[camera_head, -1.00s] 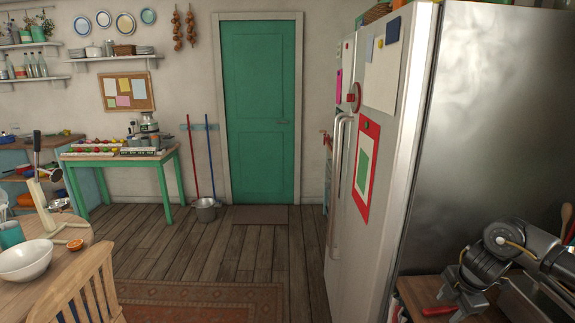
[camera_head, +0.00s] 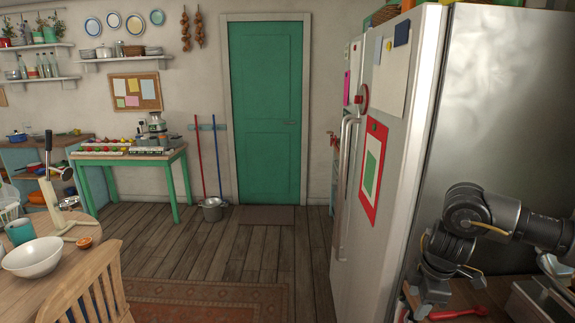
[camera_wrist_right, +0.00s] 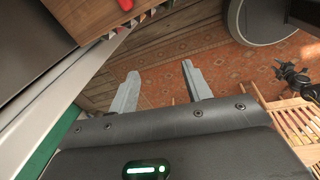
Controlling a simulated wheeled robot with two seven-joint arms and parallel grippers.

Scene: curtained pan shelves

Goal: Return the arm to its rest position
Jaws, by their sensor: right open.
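My right arm comes in from the right edge of the head view. Its right gripper (camera_head: 428,300) hangs pointing down beside the fridge, at the front of the wooden counter. In the right wrist view the two grey fingers of the right gripper (camera_wrist_right: 160,88) are spread apart with nothing between them. The patterned rug and floorboards show beyond the fingers. My left gripper does not show in the head view.
The fridge (camera_head: 395,150) stands close to the left of my right arm. A red-handled thing (camera_head: 458,313) lies on the counter below it. A round table (camera_head: 75,262) with a white bowl (camera_head: 33,257) and a chair (camera_head: 95,285) stand at left. The middle floor is clear.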

